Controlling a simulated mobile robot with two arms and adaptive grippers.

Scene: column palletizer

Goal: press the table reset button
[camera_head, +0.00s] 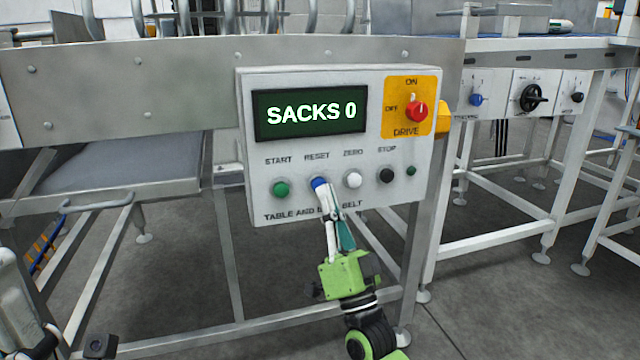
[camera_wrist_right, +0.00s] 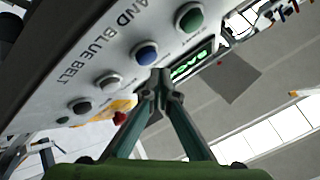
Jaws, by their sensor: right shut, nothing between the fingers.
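The blue RESET button (camera_head: 318,183) is on the white control box, between the green START button (camera_head: 281,188) and the white ZERO button (camera_head: 352,180). My right gripper (camera_head: 323,192) is shut and empty, with its fingertips just below the RESET button and overlapping its lower edge in the head view. In the right wrist view the closed fingertips (camera_wrist_right: 163,84) point at the panel close beside the blue button (camera_wrist_right: 147,53). I cannot tell whether they touch it. My left gripper is not in view.
The box's display (camera_head: 310,112) reads SACKS 0. A black STOP button (camera_head: 386,175) and a red drive knob (camera_head: 416,111) on a yellow plate sit to the right. A metal table frame (camera_head: 120,85) stands behind. A second machine with knobs (camera_head: 533,97) is farther right.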

